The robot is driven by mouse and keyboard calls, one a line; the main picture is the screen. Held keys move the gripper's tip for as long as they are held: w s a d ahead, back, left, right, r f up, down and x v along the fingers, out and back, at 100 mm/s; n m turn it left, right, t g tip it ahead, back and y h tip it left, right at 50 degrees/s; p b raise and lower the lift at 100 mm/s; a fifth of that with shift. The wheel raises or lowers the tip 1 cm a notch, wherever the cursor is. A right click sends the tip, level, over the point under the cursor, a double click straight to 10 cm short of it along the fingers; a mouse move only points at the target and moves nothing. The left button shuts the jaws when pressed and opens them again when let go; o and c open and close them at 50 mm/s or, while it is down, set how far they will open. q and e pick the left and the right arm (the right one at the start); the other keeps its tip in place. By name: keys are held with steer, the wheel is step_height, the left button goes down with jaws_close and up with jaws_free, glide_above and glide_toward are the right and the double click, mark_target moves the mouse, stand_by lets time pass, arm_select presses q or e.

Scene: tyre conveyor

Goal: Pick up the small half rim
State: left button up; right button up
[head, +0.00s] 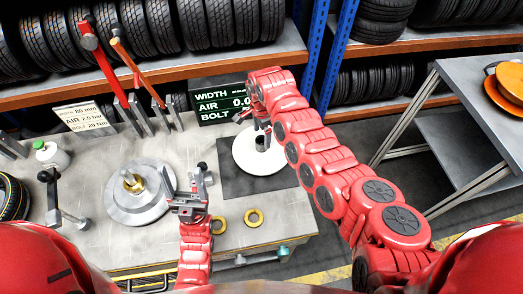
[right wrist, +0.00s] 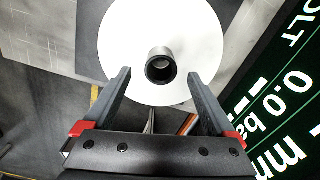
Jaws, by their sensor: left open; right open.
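A white disc with a grey central tube, which looks like the small half rim (head: 255,155), lies on a dark mat (head: 232,184) at the table's right side. In the right wrist view the half rim (right wrist: 125,40) is straight ahead, its hollow tube (right wrist: 160,65) between the fingers' lines. My right gripper (head: 262,124) is open above the disc; the right wrist view shows its two fingers (right wrist: 158,82) apart on either side of the tube, with contact not clear. My left gripper (head: 188,196) is open and empty over the table, left of the mat.
A grey metal disc with a brass hub (head: 140,205) lies left of my left gripper. Two brass rings (head: 254,217) lie near the front edge.

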mark_target(262, 141)
step_height(262, 141, down, 5)
steer(key=b, duration=0.3)
steer(key=shift+w+r, duration=0.15)
steer(key=c, duration=0.3)
jaws_close()
